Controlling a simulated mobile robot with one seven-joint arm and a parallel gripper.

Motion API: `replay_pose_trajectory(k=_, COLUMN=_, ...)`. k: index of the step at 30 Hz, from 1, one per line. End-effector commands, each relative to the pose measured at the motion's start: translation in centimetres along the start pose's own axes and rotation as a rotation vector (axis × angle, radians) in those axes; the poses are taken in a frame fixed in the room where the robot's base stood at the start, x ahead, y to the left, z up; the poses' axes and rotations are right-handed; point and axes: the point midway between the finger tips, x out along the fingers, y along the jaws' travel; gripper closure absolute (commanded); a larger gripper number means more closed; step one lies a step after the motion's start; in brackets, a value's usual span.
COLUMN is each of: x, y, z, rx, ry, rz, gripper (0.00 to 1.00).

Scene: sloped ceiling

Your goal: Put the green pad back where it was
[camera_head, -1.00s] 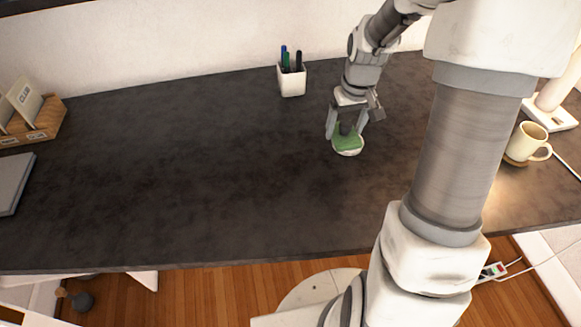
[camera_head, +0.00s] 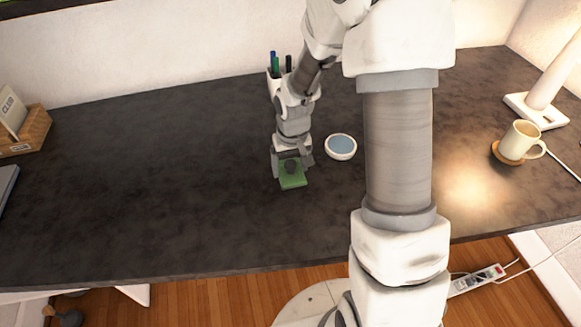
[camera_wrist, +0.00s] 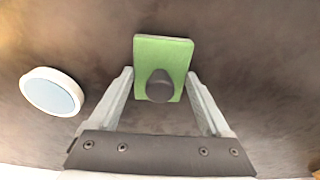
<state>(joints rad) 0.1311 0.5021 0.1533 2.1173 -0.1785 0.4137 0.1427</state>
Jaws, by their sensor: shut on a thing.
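The green pad (camera_head: 293,181) is a flat green rectangle with a dark round knob on its upper face. The wrist view shows the pad (camera_wrist: 176,53) between the fingertips of my gripper (camera_wrist: 160,75). I cannot tell whether the pad touches the desk or hangs just above it. A round white dish with a blue-grey inside (camera_head: 341,147) stands to the right of the pad, apart from it. It also shows at the left in the wrist view (camera_wrist: 52,92).
The dark desk (camera_head: 150,180) is clear to the left of my gripper. A pen cup (camera_head: 272,88) stands behind my arm, partly hidden. A mug (camera_head: 523,140) on a brown coaster (camera_head: 508,154) and a lamp (camera_head: 540,108) are at the right. A wooden card holder (camera_head: 30,130) is at the far left.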

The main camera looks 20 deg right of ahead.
Motion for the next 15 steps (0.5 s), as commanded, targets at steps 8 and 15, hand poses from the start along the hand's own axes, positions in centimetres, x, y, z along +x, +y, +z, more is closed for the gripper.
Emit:
replay_pose_trajectory(k=8, x=0.19, y=0.02, z=-0.03, rx=0.0, ry=0.002, rz=0.0, gripper=0.71)
replay_pose_trajectory(k=15, x=0.37, y=0.02, z=-0.01, rx=0.0, ry=0.002, rz=0.0, gripper=0.0)
